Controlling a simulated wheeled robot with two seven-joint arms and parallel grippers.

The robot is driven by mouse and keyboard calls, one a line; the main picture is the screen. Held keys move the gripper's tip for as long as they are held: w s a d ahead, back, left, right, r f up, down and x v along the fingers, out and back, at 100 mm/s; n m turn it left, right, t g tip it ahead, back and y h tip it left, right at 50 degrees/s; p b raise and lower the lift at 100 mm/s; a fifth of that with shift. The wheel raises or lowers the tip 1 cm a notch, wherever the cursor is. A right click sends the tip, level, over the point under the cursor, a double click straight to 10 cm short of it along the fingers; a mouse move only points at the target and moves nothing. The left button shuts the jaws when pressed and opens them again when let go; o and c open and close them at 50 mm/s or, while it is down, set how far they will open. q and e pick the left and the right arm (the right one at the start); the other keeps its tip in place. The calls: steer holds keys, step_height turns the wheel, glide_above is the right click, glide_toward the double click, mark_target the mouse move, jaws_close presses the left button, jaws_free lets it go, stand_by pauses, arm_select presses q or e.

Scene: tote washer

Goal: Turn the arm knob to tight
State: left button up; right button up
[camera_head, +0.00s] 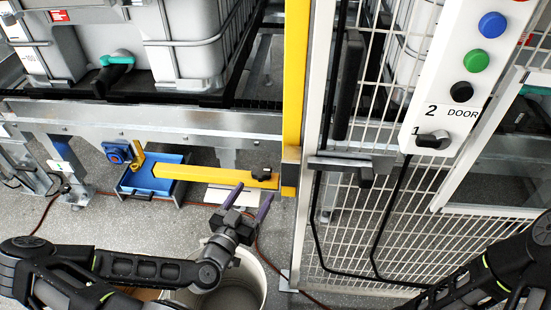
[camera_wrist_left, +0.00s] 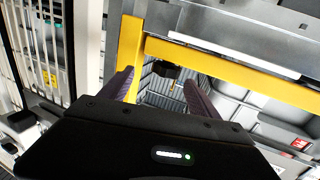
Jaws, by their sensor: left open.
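The arm knob (camera_head: 262,173) is a small black knob on the right end of the yellow horizontal arm (camera_head: 205,174), close to the yellow post (camera_head: 296,80). My left gripper (camera_head: 254,190) is open, with its two purple-grey fingers pointing up toward the knob from just below. In the left wrist view the dark knob (camera_wrist_left: 168,71) shows between the two fingers of my left gripper (camera_wrist_left: 158,80), beyond or near their tips. I cannot tell whether they touch it. The knob's markings are too small to read. My right gripper is outside the picture.
A grey bucket (camera_head: 240,285) stands under my left gripper. A mesh door with a black handle (camera_head: 345,163) and a control panel (camera_head: 455,95) with buttons and a switch is to the right. A caged tank (camera_head: 190,40) stands behind.

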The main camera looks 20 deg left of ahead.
mark_target(257, 177)
arm_select(q)
steer(key=shift+w+a+r+y, duration=0.3)
steer(key=shift+w+a+r, duration=0.1)
steer(key=shift+a, duration=0.2)
steer(key=shift+s, duration=0.2)
steer(key=shift+w+f+b, duration=0.1)
steer(key=shift+w+b, duration=0.3)
steer(key=shift+w, duration=0.1)
steer(key=w, duration=0.7)
steer(key=c, duration=1.4)
